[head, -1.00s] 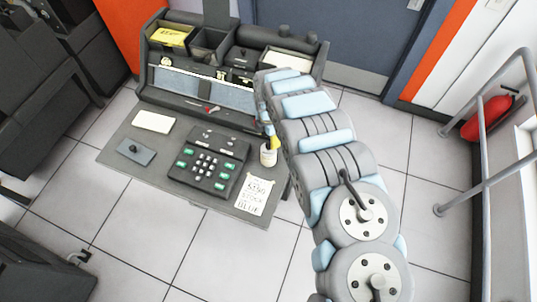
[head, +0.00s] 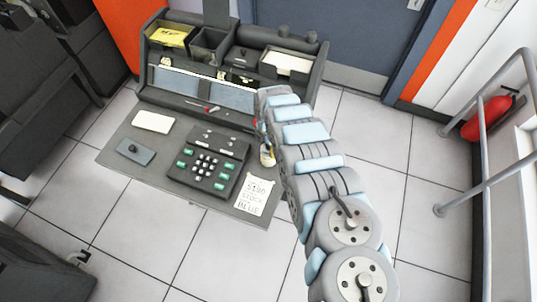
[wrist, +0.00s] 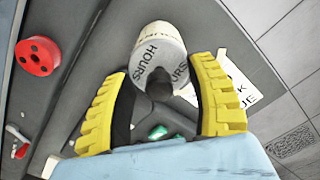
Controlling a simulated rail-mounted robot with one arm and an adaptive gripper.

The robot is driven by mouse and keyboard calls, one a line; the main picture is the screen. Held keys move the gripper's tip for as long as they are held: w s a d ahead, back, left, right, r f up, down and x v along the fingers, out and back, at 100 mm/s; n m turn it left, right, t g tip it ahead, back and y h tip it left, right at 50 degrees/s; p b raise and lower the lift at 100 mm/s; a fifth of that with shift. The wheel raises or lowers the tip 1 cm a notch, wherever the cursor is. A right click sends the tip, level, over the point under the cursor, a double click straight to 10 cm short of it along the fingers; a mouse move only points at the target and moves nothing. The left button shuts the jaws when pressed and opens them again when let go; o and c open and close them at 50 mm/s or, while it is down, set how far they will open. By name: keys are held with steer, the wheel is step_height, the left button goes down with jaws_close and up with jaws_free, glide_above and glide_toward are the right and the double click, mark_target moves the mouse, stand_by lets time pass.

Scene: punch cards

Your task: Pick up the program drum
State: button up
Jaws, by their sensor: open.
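A pale cylinder with dark lettering reading HOURS (wrist: 158,50), which looks to be the program drum, stands on the desk. A dark post or knob shows at its end in the wrist view. In the head view the drum (head: 267,158) is at the desk's right side, partly hidden by my arm. My gripper (wrist: 158,80) is open, its yellow-padded fingers on either side of the drum's near end. I cannot tell whether either finger touches it.
A keypad unit (head: 208,162) and a lettered paper (head: 255,195) lie close by on the desk (head: 115,160). A red disc with dark holes (wrist: 38,57) is to the left in the wrist view. The shelf unit (head: 225,100) rises behind.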

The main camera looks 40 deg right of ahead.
jaws_close()
steer(key=shift+r, duration=0.1)
stand_by(0.4)
steer(key=shift+d+r, duration=0.1)
steer(key=shift+r, duration=1.4)
steer(key=shift+s+r+p, duration=0.1)
steer(key=shift+r+p, duration=0.15)
steer(key=shift+p, duration=0.05)
steer(key=s+a+r+p, duration=0.7)
steer(key=s+r+p, duration=0.2)
steer(key=s+p, duration=0.2)
steer(key=shift+s+a+r+p, duration=0.2)
steer(key=shift+s+p, duration=0.1)
steer(key=shift+p, duration=0.55)
